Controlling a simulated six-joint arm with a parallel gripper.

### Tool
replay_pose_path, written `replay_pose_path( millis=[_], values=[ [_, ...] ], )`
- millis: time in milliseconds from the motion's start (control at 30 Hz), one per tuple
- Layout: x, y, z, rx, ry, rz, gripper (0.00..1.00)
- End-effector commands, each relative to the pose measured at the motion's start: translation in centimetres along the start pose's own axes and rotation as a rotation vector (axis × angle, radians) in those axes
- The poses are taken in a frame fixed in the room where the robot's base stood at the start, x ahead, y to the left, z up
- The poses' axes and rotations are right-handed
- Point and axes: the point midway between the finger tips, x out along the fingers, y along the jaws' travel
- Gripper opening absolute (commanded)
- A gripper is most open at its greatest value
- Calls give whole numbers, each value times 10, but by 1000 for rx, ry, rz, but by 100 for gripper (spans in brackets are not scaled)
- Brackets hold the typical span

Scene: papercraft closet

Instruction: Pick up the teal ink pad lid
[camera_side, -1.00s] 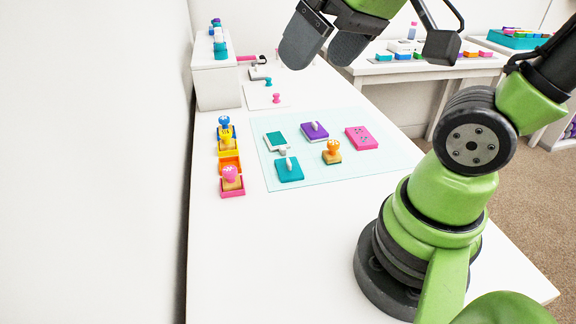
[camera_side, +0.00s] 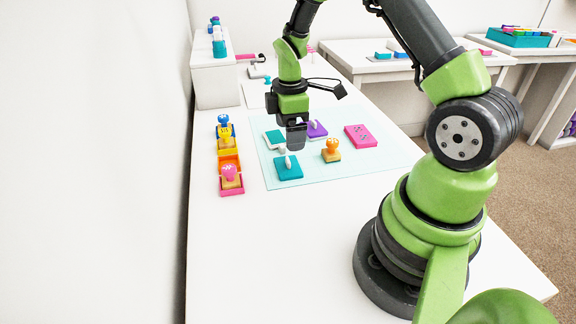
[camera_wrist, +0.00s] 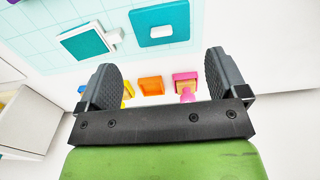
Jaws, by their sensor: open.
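The teal ink pad lid (camera_side: 289,172), a flat square with a white knob, lies on the pale grid mat in the side view. It shows at the top of the wrist view (camera_wrist: 168,18), beyond and between my fingers. A second teal piece, a pad with a white rim (camera_side: 272,138), lies just behind it, and also shows in the wrist view (camera_wrist: 84,42). My gripper (camera_side: 296,137) is above the mat, pointing down, and partly covers that pad and the purple lid. In the wrist view its fingers (camera_wrist: 162,78) are wide apart with nothing between them.
A white box (camera_side: 217,85) stands behind. The table front is clear.

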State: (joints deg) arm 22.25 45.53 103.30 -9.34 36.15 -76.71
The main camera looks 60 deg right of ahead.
Motion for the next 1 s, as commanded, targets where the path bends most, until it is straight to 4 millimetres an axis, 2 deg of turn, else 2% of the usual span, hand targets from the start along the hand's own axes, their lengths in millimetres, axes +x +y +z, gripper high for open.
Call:
replay_pose_path(
  millis=[100, 367, 600, 900, 967, 1000],
  values=[
    [19, -1, 0, 1, -2, -5, 92],
    [43, -1, -2, 1, -1, -3, 92],
    [78, -2, -4, 2, 0, -3, 92],
    [84, -1, -4, 4, 1, 0, 92],
    [83, -1, -4, 4, 1, 0, 80],
    [83, -1, -4, 4, 1, 0, 71]
  ],
)
